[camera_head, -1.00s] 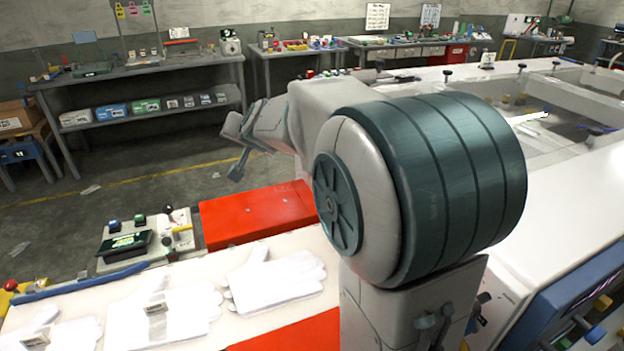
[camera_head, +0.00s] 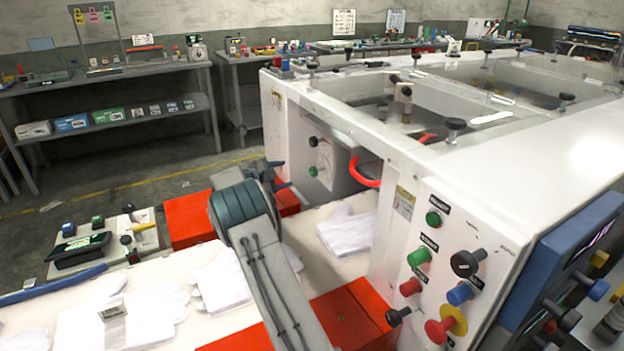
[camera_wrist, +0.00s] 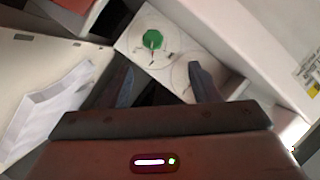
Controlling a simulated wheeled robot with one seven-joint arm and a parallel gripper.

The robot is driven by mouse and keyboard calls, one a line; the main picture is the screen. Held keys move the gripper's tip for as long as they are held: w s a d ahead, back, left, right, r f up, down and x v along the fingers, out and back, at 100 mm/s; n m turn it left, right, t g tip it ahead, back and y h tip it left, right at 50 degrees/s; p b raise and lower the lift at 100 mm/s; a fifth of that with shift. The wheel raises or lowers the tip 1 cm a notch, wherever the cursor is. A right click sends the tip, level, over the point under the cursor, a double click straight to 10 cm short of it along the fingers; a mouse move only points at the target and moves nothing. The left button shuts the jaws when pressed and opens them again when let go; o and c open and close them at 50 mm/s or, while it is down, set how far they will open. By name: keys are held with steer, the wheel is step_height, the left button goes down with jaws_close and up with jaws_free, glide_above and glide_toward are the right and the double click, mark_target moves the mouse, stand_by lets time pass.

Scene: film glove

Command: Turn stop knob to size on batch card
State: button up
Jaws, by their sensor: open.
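A green knob (camera_wrist: 153,39) sits on a white round dial in the wrist view, just beyond my open gripper (camera_wrist: 161,70). A second round dial (camera_wrist: 180,68) lies between and behind the fingertips, and its knob is not clear. In the head view a black knob (camera_head: 313,141) and a green knob (camera_head: 313,171) are on the machine's left inner panel. My gripper (camera_head: 284,178) is near that panel, partly hidden by my arm. The fingers hold nothing. I cannot tell which knob is the stop knob. A small tag (camera_head: 112,311) lies on the gloves; its text is unreadable.
White gloves (camera_head: 222,283) lie on the pale belt (camera_head: 35,305). A red curved handle (camera_head: 366,172) stands close right of the knobs. The machine's front panel (camera_head: 480,215) carries several coloured knobs. Red blocks (camera_head: 190,215) flank the belt.

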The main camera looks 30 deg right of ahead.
mark_target(311, 172)
steer(key=shift+g, duration=0.3)
steer(key=x, duration=0.9)
steer(key=p+x, duration=0.1)
steer(key=x, duration=0.4)
steer(key=shift+s+f, duration=0.25)
steer(key=shift+f, duration=0.15)
steer(key=c, duration=1)
